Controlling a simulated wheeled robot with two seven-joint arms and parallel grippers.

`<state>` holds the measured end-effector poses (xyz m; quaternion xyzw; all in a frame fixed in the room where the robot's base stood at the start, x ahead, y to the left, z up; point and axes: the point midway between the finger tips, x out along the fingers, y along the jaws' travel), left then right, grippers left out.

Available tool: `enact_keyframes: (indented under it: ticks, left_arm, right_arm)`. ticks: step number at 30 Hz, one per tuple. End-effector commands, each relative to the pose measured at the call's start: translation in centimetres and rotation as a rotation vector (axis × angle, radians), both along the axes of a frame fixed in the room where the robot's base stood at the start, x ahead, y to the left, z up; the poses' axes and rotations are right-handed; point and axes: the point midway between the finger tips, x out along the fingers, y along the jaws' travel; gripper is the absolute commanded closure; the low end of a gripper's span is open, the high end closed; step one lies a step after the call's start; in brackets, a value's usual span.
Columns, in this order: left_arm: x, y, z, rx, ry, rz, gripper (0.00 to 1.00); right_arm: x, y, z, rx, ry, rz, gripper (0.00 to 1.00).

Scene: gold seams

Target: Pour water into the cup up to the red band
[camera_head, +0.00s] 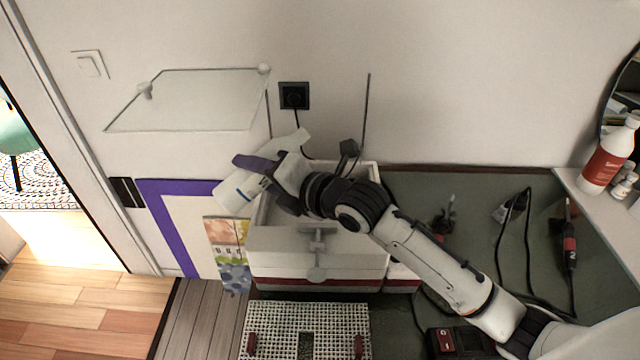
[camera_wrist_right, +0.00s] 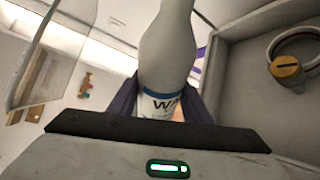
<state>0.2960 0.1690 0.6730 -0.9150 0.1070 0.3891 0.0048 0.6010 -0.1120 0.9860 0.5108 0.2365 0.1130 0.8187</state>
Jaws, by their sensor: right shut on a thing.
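My right gripper (camera_head: 264,181) is shut on a white bottle (camera_head: 236,194), one finger on each side of its body. The bottle is tilted in the head view, its wide end at lower left and its narrower end at upper right. In the right wrist view the white bottle (camera_wrist_right: 166,50) stands between the fingers and shows a blue band and the letters "W". It is held above or beside the white box; the exact height cannot be told. I see no cup with a red band in either view. My left gripper is not in view.
A white open box (camera_head: 318,240) stands under my right arm on the green bench (camera_head: 410,185). A glass shelf (camera_head: 190,100) juts from the wall at upper left. A perforated tray (camera_head: 300,318) lies in front. A red-and-white bottle (camera_head: 610,158) and cabled tools are at right.

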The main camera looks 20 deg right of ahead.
Motion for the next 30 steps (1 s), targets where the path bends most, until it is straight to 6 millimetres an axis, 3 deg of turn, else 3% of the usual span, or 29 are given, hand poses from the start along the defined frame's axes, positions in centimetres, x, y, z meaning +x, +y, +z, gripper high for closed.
enact_keyframes:
  ticks: [4, 9, 19, 23, 30]
  left_arm:
    - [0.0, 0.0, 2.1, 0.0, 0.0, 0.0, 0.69]
    - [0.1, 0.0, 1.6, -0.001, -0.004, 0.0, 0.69]
    - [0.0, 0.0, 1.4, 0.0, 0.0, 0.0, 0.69]
    - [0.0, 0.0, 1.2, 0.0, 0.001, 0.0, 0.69]
    - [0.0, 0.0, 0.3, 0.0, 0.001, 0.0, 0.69]
  right_arm:
    - [0.2, -0.6, 1.4, -0.08, -0.019, 0.003, 0.83]
    - [0.6, -2.3, 0.4, -0.304, -0.065, 0.004, 0.83]
    - [1.0, -3.9, 1.5, -0.759, -0.141, 0.004, 0.83]
    - [1.1, -4.8, 0.5, -0.946, -0.159, 0.006, 0.83]
    - [1.2, -5.3, -2.5, -1.038, -0.167, 0.008, 0.83]
